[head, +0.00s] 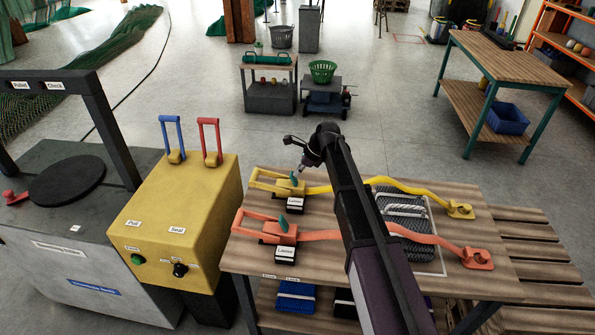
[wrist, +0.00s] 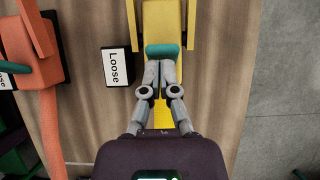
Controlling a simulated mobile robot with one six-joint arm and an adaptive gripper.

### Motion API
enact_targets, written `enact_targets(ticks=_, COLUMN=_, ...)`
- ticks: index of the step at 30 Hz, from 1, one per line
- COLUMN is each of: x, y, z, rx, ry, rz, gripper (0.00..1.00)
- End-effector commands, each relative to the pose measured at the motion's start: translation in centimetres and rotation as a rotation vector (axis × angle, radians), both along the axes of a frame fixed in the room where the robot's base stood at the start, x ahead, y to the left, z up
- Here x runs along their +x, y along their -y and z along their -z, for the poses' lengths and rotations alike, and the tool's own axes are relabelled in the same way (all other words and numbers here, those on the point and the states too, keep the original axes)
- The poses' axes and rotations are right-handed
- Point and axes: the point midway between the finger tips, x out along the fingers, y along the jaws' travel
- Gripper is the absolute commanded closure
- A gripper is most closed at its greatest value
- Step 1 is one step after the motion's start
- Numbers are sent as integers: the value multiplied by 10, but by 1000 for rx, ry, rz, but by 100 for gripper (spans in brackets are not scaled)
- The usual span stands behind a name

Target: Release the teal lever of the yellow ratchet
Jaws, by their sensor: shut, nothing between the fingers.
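The yellow ratchet (head: 262,187) lies on the wooden table, with a yellow strap (head: 390,182) running right from it. Its small teal lever (head: 294,180) shows on its right part. In the wrist view the teal lever (wrist: 163,50) lies across the yellow ratchet (wrist: 162,18). My gripper (head: 301,169) is at the teal lever; in the wrist view my gripper (wrist: 160,64) has its fingertips together just below the lever's edge, with nothing between them. I cannot tell whether they touch it. A sign (wrist: 115,67) reading "Loose" stands beside the ratchet.
An orange ratchet (head: 262,230) with its own teal lever (head: 283,222) and sign lies nearer on the same table. A netted bundle (head: 403,212) lies under the straps. A yellow console (head: 185,205) with blue and red handles stands left of the table.

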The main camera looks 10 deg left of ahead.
Motion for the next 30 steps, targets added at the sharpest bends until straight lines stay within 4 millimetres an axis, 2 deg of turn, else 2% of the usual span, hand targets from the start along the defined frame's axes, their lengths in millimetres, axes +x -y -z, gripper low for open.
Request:
enact_targets(ticks=12, x=5, y=14, z=-11, rx=1, ry=0, rz=16, gripper=100)
enact_targets(ticks=30, x=5, y=16, z=-16, rx=1, ry=0, rz=20, gripper=100)
